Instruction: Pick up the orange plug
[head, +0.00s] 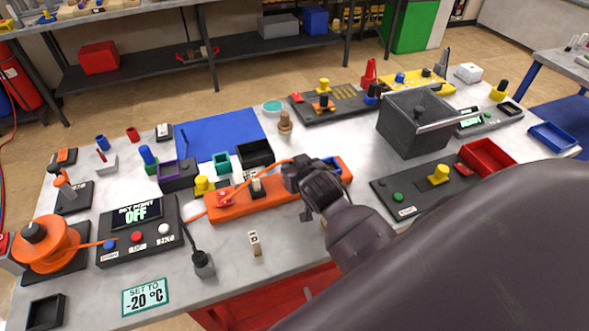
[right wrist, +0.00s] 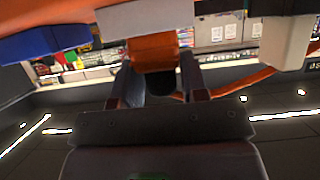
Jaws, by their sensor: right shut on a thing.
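My right gripper (head: 298,174) comes in from the right and is at the orange power strip (head: 228,206), near its right part. In the right wrist view its fingers (right wrist: 161,80) are shut on the orange plug (right wrist: 153,48), which shows between them with a dark part below. In the head view the gripper hides the plug. The orange cable (head: 268,166) runs up to the gripper there. I cannot tell whether the plug is seated in the strip or clear of it. My left gripper is not in view.
A pale plug with a black top (head: 257,186) stands on the strip. A small pale block (head: 254,243) and a dark grey plug (head: 203,265) are in front. The orange cable reel (head: 47,245) is at left. A dark box (head: 411,133) and a green-button panel (head: 405,212) are right.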

